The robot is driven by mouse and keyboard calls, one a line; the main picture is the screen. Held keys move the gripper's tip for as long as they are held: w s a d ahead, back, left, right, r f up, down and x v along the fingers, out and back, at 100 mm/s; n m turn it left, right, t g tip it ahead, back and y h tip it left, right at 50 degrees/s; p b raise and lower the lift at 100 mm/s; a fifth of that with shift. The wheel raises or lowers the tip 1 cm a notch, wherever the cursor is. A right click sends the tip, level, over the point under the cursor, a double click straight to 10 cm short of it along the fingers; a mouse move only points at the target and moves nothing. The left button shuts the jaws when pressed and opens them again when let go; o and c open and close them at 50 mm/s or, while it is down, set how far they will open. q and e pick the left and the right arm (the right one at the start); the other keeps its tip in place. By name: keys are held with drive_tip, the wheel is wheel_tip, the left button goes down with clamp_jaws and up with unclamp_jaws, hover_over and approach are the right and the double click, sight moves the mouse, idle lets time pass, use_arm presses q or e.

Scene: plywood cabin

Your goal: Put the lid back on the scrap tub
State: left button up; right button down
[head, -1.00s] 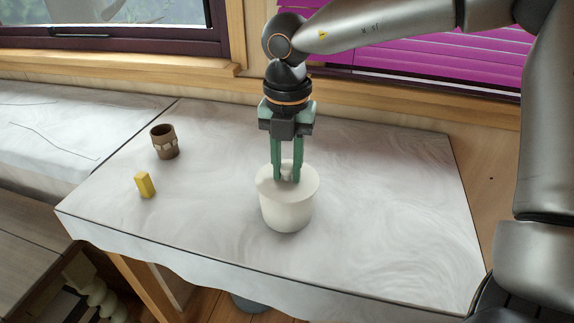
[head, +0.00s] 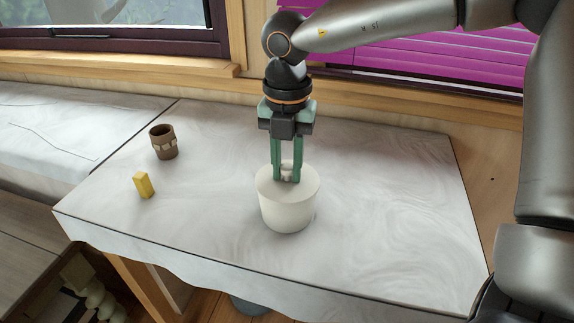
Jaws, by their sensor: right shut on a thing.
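The white scrap tub (head: 287,212) stands upright on the marbled table, near its middle. The pale lid (head: 302,187) lies across the tub's top and looks level, with no gap that I can make out. My right gripper (head: 287,178) points straight down over the lid, its green fingers shut on the small knob at the lid's centre. The knob is partly hidden between the fingers. My left gripper is not in view.
A brown cup (head: 164,142) with a lighter band and a small yellow block (head: 144,185) stand on the left part of the table (head: 390,210). The table is clear right of the tub. A window wall rises behind.

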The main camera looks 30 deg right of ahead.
drive_tip(key=shift+c, duration=0.6)
unclamp_jaws()
drive_tip(key=shift+r+p, duration=1.95)
drive_tip(key=shift+r, duration=1.55)
